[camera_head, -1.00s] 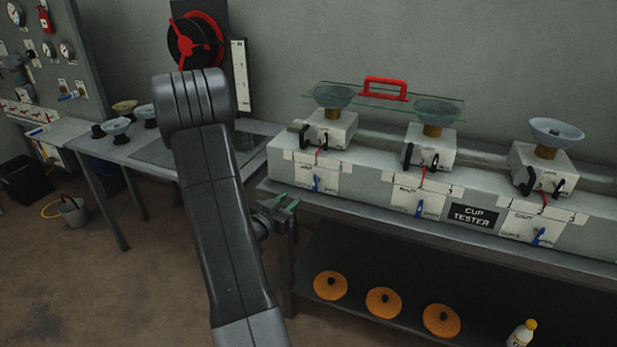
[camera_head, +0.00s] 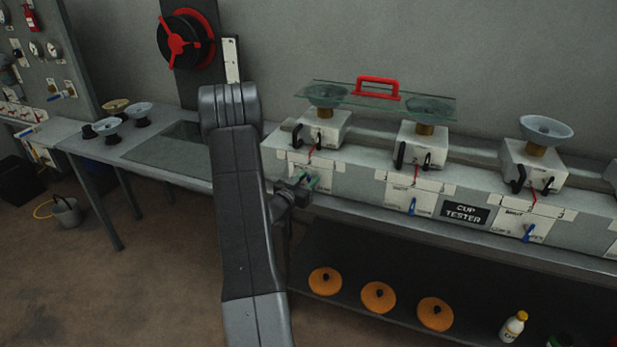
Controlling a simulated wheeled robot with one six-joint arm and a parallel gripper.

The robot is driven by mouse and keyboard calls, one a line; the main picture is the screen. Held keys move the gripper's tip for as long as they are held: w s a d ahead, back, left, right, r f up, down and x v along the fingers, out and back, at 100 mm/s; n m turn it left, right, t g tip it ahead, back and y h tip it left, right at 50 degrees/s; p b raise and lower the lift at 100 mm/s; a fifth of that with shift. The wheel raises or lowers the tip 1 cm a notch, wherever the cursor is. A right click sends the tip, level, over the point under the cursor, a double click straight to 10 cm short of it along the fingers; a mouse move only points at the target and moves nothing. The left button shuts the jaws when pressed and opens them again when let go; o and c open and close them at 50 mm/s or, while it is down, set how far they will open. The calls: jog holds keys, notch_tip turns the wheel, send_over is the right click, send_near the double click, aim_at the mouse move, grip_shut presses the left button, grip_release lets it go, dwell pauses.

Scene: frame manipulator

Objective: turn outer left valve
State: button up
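The cup tester is a long grey bench unit with several white stations in a row. The leftmost station (camera_head: 321,129) has a black handle on its front and a pale panel (camera_head: 325,172) below. That panel's blue valve lever is mostly hidden by my gripper. The other panels show their blue levers (camera_head: 412,206) and (camera_head: 528,232) hanging slightly tilted. My gripper (camera_head: 309,182), with green fingertips, is in front of the leftmost panel, at the lever. Its fingertips look apart, but whether they touch the lever is unclear.
A glass plate with a red handle (camera_head: 378,88) lies across the two left cups. Orange discs (camera_head: 378,297) and a bottle (camera_head: 514,326) are on the lower shelf. A side table (camera_head: 75,143) with cups stands at the left. The floor at the left is largely clear.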

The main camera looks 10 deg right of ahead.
jog(key=shift+w+d, duration=0.25)
jog(key=shift+d, duration=0.05)
grip_shut()
